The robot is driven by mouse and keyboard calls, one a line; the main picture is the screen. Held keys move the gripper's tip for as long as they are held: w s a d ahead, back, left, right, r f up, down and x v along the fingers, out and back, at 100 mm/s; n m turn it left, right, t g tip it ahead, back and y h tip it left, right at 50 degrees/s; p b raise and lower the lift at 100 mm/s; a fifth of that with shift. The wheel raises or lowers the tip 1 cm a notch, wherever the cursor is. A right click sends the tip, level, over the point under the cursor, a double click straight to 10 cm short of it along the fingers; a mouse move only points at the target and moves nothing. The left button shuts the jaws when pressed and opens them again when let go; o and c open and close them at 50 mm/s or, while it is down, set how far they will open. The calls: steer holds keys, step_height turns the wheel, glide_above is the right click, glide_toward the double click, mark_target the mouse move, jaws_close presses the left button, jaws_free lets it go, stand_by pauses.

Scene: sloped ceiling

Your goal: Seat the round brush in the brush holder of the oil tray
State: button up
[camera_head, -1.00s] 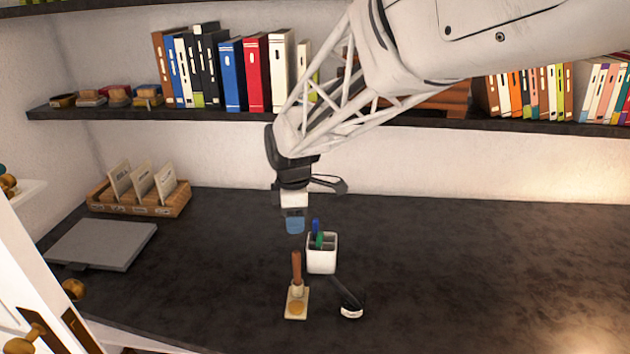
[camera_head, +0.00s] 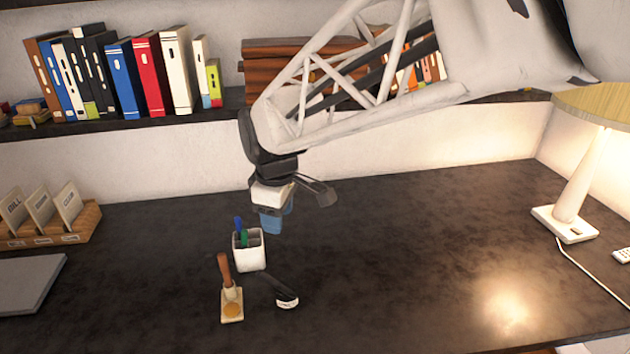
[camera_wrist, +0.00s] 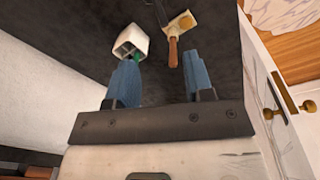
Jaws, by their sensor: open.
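The small cream oil tray (camera_head: 232,317), with a round amber patch, lies on the dark desk. A brown wooden handle (camera_head: 224,270) rises from its rear end, nearly upright and slightly tilted; its lower end is hidden, so I cannot tell how it sits there. The tray (camera_wrist: 190,18) and handle (camera_wrist: 172,52) also show in the wrist view. A black-handled brush-like item (camera_head: 284,291) with a pale end lies to their right. I cannot tell for certain which is the round brush. My gripper (camera_head: 275,218), with blue fingers, is open and empty, above and behind them. In the wrist view, my gripper's fingers (camera_wrist: 160,82) stand apart.
A white pen cup (camera_head: 250,254) with blue and green pens stands just behind the tray, near my gripper. A wooden card sorter (camera_head: 80,226) and grey slab (camera_head: 28,285) are left; a lamp (camera_head: 565,222) is right. Bare desk lies right of centre. A bookshelf (camera_head: 90,126) runs behind.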

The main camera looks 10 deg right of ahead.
steer(key=s+d+m+t, duration=0.1)
steer(key=s+d+m, duration=1.1)
steer(key=s, duration=0.6)
steer(key=d, duration=0.2)
steer(key=shift+s+d+r+m+t, duration=0.2)
steer(key=shift+d+r+m+t, duration=0.1)
steer(key=shift+d+m, duration=0.1)
